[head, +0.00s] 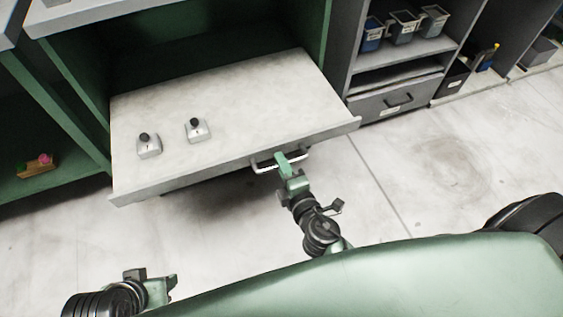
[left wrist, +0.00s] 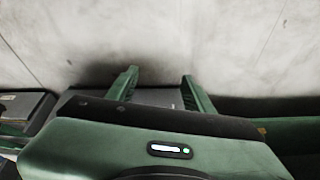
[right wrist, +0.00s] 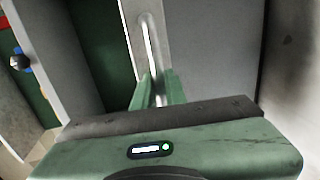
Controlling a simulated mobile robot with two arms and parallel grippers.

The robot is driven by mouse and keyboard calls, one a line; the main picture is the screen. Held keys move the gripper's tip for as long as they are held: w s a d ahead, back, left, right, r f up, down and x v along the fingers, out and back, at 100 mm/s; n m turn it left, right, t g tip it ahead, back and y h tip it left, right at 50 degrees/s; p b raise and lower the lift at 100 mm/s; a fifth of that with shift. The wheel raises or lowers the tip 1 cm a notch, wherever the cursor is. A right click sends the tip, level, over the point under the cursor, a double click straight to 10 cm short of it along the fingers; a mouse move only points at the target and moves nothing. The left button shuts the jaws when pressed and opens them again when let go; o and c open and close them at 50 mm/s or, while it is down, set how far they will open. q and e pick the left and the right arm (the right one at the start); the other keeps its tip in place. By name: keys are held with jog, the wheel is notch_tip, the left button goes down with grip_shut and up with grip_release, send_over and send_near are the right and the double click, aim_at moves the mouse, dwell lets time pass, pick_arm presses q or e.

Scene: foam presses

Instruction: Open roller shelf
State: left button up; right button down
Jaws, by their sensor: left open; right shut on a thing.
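The roller shelf (head: 245,92) is a pale flat board that stands pulled out from a green cabinet (head: 85,95) in the head view. A metal bar handle (head: 262,164) sits on its front edge. My right gripper (head: 284,161) is shut on that handle near the middle of the front edge. In the right wrist view the handle (right wrist: 148,45) runs up from between the fingers of my right gripper (right wrist: 158,88). My left gripper (head: 172,287) is low at the left of the head view, away from the shelf. In the left wrist view my left gripper (left wrist: 160,85) is open and empty.
Two small grey blocks with black knobs (head: 149,146) (head: 197,129) stand on the shelf's left half. A grey unit with bins (head: 404,25) and a closed drawer (head: 397,101) stands at the right. The pale floor (head: 440,180) is clear right of the shelf.

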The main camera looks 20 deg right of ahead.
jog(key=c, duration=1.5)
grip_release()
jog(key=shift+o, duration=0.2)
jog(key=shift+s, duration=0.3)
pick_arm(q)
jog(key=w+d+r+t+h+b, duration=0.1)
jog(key=w+d+r+t, duration=0.1)
jog(key=w, duration=0.6)
jog(key=shift+w+d+r+t+b, duration=0.2)
jog(key=shift+d+r+t+b, duration=0.3)
jog(key=shift+t, duration=0.7)
pick_arm(e)
jog(key=v, duration=0.7)
pick_arm(q)
jog(key=shift+a+r, duration=0.1)
jog(key=shift+a, duration=0.05)
pick_arm(e)
jog(key=shift+s+r, duration=0.1)
